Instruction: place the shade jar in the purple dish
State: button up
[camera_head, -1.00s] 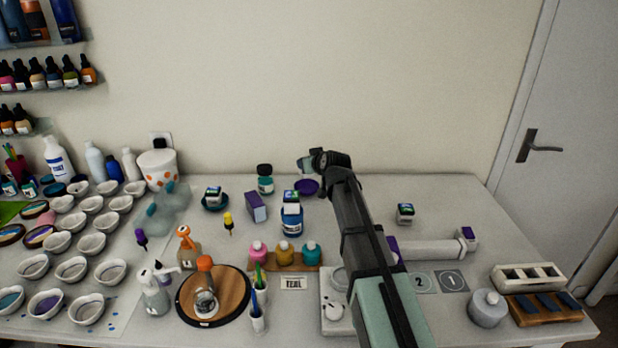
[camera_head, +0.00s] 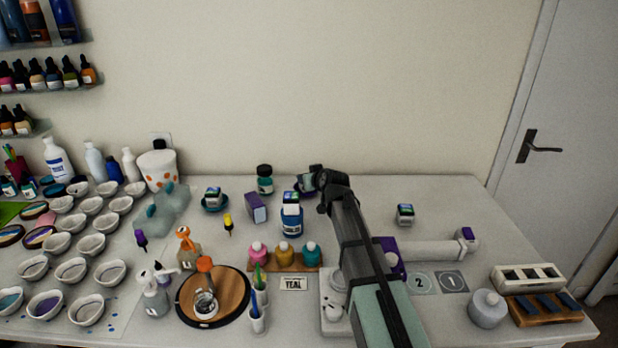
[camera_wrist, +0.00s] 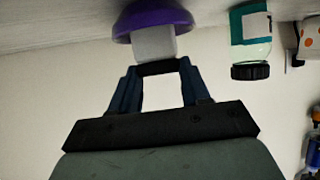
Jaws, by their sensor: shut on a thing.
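The purple dish (camera_wrist: 150,14) stands near the back of the table; the wrist view shows the scene upside down. The shade jar (camera_wrist: 155,43) appears as a pale grey block between my fingertips. Its far end overlaps the dish, and I cannot tell if it touches the bottom. My gripper (camera_wrist: 160,68) is shut on the jar. In the head view my gripper (camera_head: 316,179) is at the dish and hides most of it, with the jar (camera_head: 306,181) at its tip.
A teal bottle with a black cap (camera_wrist: 250,40) stands close beside the dish. In the head view a blue jar (camera_head: 291,222) with a small labelled jar on top stands in front. A purple box (camera_head: 256,207) is left. Another labelled jar (camera_head: 405,213) stands right, with free table around it.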

jog(key=shift+f, duration=0.1)
jog(key=o, duration=1.1)
jog(key=shift+r, duration=0.4)
jog(key=v, duration=1.2)
jog(key=shift+f, duration=0.1)
